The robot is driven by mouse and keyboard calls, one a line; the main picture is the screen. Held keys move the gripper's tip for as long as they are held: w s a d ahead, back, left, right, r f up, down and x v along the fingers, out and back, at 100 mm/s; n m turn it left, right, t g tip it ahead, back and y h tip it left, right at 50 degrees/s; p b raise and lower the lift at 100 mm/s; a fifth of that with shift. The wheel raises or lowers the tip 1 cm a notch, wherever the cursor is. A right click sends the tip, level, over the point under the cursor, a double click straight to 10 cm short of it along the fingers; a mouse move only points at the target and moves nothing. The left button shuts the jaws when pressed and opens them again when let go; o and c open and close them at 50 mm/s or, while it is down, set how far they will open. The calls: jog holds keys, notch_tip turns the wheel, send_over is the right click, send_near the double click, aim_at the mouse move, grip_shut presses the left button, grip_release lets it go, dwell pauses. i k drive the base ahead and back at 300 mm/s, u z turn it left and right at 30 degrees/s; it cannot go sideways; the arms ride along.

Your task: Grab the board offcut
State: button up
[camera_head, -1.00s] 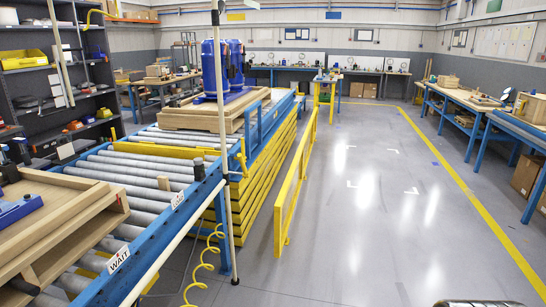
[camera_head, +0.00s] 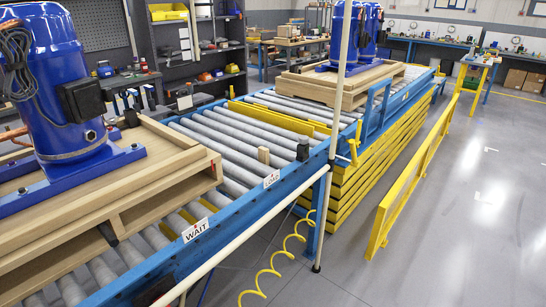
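A small pale wooden block (camera_head: 263,155), which looks like the board offcut, stands on the grey rollers of the conveyor. It is close to the blue side rail, just behind the LOAD sign. My gripper is not in view.
A blue compressor (camera_head: 62,95) stands on a wooden pallet (camera_head: 160,205) to the left. Another loaded pallet (camera_head: 345,95) is further along. A small dark box (camera_head: 302,149) sits by the rail (camera_head: 235,215). A white pole (camera_head: 335,130), yellow coiled hose (camera_head: 285,262) and yellow barrier (camera_head: 415,185) stand on the near side. The floor at right is clear.

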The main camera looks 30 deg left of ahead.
aim_at(264, 152)
jog(key=i, duration=2.6)
jog(key=u, duration=2.55)
